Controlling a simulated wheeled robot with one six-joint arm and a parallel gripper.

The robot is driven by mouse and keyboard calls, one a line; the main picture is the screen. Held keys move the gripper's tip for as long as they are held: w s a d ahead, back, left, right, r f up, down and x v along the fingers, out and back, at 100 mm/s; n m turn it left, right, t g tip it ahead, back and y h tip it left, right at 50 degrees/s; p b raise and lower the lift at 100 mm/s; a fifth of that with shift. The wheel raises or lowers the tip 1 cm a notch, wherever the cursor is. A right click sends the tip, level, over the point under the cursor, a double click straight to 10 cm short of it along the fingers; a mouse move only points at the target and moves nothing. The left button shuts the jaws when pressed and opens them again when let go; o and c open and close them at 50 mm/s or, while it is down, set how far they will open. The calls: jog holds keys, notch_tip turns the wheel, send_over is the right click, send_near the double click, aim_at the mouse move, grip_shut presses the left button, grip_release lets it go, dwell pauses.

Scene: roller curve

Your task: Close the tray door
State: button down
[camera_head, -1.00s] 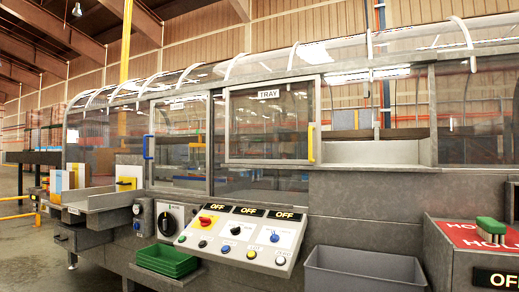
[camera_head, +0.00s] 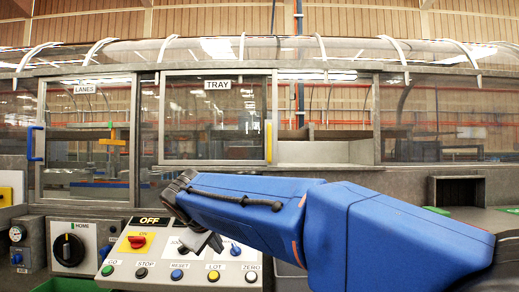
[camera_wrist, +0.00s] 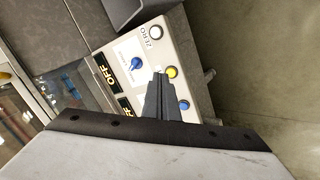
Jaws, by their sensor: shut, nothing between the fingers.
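The tray door (camera_head: 217,122) is a framed clear pane labelled TRAY, with a yellow upright handle (camera_head: 268,142) on its right edge. It stands to the left of an open gap (camera_head: 322,153) in the front of the machine, with a pale ledge inside. My gripper (camera_head: 214,243) hangs at the end of my blue arm, below the door and over the control panel. It is apart from the handle. In the wrist view its dark fingers (camera_wrist: 164,90) are together and empty above the panel, near the yellow button (camera_wrist: 171,72).
The control panel (camera_head: 185,272) slopes out below the door, with several buttons and knobs. A lanes door (camera_head: 86,150) with a blue handle (camera_head: 35,143) is at left. A dark knob marked HOME (camera_head: 68,250) is lower left.

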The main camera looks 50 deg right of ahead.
jog(key=w+d+r+g+h, duration=0.1)
jog(key=w+d+r+h, duration=0.4)
jog(key=w+d+r, duration=0.55)
jog(key=w+d+r+g+h, duration=0.2)
jog(key=w+d+r+h, duration=0.3)
jog(key=d+r, duration=0.95)
jog(key=s+d+r, duration=0.1)
jog(key=d+r, duration=0.3)
jog(key=d, duration=0.5)
jog(key=shift+s+d, duration=0.15)
jog(key=shift+s, duration=0.25)
